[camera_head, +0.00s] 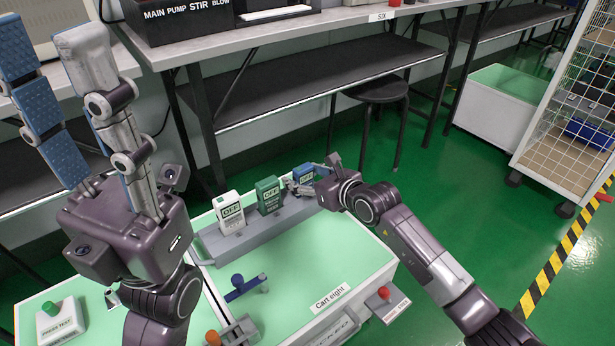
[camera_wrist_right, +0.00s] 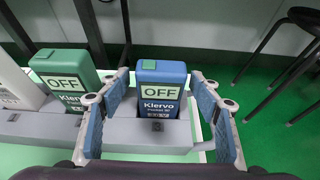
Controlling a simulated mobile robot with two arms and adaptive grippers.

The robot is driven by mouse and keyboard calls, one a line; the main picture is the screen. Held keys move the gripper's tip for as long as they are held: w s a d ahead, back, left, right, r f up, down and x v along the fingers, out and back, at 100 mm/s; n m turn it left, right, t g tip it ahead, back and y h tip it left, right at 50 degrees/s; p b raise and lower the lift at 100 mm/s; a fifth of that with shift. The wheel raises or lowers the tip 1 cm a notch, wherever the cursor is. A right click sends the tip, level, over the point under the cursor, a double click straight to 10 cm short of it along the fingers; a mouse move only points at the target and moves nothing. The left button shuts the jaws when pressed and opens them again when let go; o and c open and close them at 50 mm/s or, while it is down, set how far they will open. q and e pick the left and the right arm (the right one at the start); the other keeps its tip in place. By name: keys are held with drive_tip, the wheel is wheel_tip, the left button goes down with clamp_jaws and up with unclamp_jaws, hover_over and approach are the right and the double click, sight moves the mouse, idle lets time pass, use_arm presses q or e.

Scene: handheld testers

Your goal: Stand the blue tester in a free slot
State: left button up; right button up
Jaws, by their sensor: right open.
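The blue tester (camera_head: 303,174) stands upright at the right end of a grey slotted rack (camera_head: 240,243), its face reading OFF. The green tester (camera_head: 269,196) and a white tester (camera_head: 229,212) stand in the rack to its left. My right gripper (camera_head: 317,174) is open, with its fingers on either side of the blue tester. In the right wrist view the blue tester (camera_wrist_right: 161,88) sits between the open fingers, with small gaps visible. The tester's foot is in the rack. My left gripper (camera_head: 48,40) is open and empty, raised at the left, fingers up.
The rack stands on a pale green cart top (camera_head: 330,250) labelled Cart eight. A blue lever piece (camera_head: 245,288) lies in front of it. A press-test box (camera_head: 60,322) is at lower left. A black stool (camera_head: 378,90) and a workbench (camera_head: 300,38) stand behind.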

drive_tip(key=v, duration=1.2)
drive_tip(key=shift+f, duration=0.1)
